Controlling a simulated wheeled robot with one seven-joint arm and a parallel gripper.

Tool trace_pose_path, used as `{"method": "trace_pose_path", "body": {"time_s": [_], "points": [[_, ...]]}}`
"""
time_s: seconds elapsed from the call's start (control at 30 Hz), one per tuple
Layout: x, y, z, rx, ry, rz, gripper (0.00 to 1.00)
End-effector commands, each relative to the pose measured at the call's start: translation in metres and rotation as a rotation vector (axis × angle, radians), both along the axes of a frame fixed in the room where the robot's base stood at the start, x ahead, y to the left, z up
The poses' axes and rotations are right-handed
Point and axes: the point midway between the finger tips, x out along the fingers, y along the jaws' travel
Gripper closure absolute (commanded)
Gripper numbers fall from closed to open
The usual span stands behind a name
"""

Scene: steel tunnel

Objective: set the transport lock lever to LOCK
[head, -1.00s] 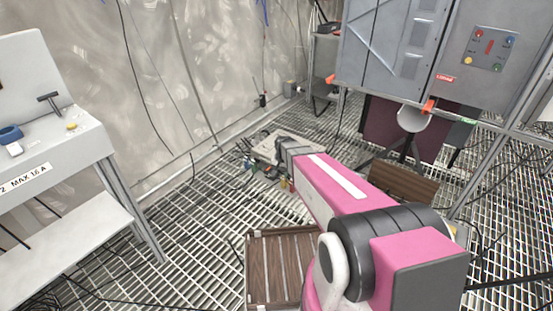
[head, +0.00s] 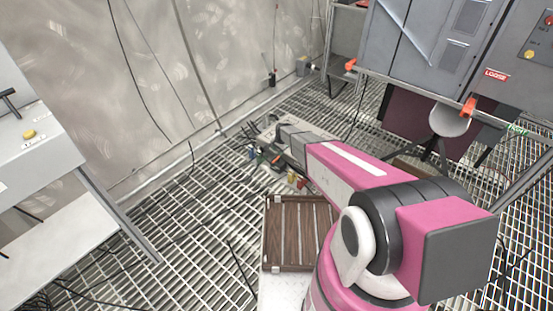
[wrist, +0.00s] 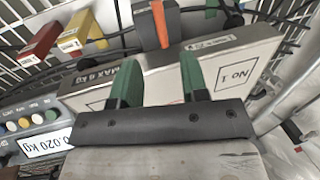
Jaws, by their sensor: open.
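No lever is clearly marked as the transport lock lever. In the head view, a red label that seems to read LOOSE (head: 495,74) is on the grey cabinet (head: 415,45) at the upper right. An orange handle-like part (head: 468,106) sits at the cabinet's lower edge, and another orange part (head: 351,65) is at its lower left corner. My gripper (wrist: 159,62) shows in the wrist view with two green fingers apart and nothing clearly between them. It is over a pale box marked No 1 (wrist: 232,72), away from the cabinet.
A dark block with an orange strip (wrist: 161,22), red (wrist: 40,42) and yellow (wrist: 80,36) blocks lie near my gripper. A brown slatted crate (head: 300,235) stands on the grating. A grey bench (head: 40,150) is at left. Cables cross the floor; a stool (head: 448,122) stands below the cabinet.

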Motion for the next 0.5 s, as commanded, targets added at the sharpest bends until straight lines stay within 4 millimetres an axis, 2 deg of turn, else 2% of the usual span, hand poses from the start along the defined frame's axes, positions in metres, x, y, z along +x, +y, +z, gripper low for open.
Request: {"method": "trace_pose_path", "body": {"time_s": [0.3,0.5], "points": [[0.009,0.009,-0.055,0.000,0.001,0.001,0.59],[0.011,0.013,-0.082,0.000,0.001,0.002,0.59]]}}
